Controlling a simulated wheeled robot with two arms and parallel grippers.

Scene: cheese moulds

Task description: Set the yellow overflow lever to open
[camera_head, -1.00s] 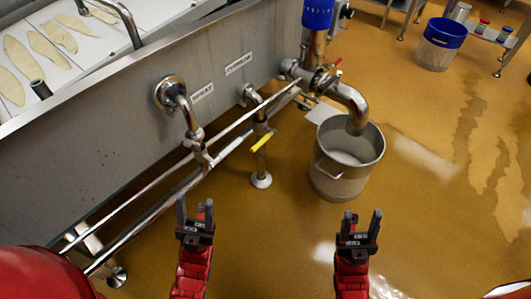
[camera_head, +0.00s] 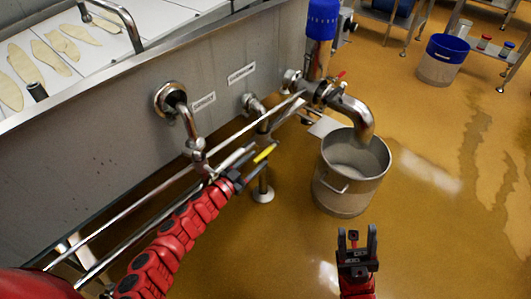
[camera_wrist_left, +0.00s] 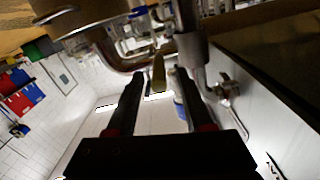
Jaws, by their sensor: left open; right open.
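The yellow lever (camera_head: 265,153) sits on the overflow pipe below the vat wall, beside the label plate. My left gripper (camera_head: 247,164) is open and has its fingertips close to the lever in the head view. In the left wrist view the lever (camera_wrist_left: 158,72) shows between the two open fingers (camera_wrist_left: 158,80), near their tips; I cannot tell whether they touch it. My right gripper (camera_head: 357,235) is open and empty above the floor, in front of the bucket.
A second pipe with a round flange (camera_head: 170,98) stands left of the overflow pipe. Long rails run along the vat wall (camera_head: 110,125). A metal bucket (camera_head: 345,190) stands under a bent outlet pipe (camera_head: 355,112) with a red handle.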

